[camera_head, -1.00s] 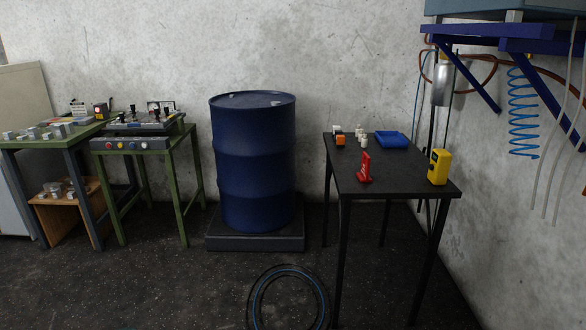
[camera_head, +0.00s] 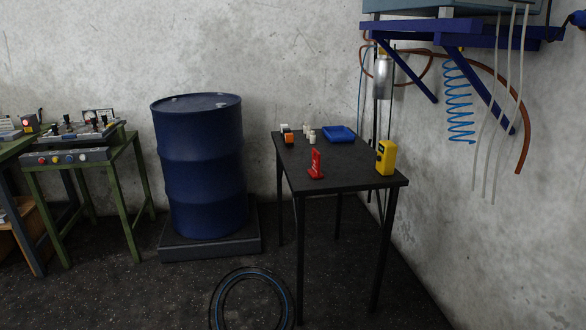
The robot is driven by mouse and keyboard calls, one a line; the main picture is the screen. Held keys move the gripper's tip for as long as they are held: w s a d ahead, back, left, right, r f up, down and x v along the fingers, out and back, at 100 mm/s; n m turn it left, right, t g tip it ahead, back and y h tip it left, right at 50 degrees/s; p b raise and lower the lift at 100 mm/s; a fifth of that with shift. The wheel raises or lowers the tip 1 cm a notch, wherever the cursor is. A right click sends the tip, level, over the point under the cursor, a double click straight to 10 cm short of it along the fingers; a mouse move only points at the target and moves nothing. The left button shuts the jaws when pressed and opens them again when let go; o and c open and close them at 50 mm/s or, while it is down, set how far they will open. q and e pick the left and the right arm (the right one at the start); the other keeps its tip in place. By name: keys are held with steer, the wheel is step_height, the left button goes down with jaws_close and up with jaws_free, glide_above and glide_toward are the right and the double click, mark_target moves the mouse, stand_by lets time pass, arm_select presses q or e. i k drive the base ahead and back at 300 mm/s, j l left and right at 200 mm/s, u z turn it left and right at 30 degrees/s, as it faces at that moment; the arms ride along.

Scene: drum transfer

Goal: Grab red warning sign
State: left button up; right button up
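The red warning sign (camera_head: 316,164) stands upright on the black table (camera_head: 345,178), near its front left edge. It is a small red piece with a wider foot and faint white marks. Nothing touches it. Neither of my grippers shows in the head view.
A yellow device (camera_head: 386,157) stands at the table's right edge. An orange item (camera_head: 288,137), small white bottles (camera_head: 312,137) and a blue tray (camera_head: 339,133) are farther back. A blue drum (camera_head: 201,165) on a dark platform (camera_head: 210,246) stands left. A hose ring (camera_head: 251,301) lies on the floor.

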mark_target(315, 172)
steer(key=i+z, duration=0.1)
steer(key=z, duration=0.4)
steer(key=i+j+z, duration=0.5)
steer(key=i+j, duration=0.2)
steer(key=j, duration=0.2)
steer(key=i+j+z, duration=0.1)
steer(key=i+j, duration=0.35)
steer(key=j, duration=0.3)
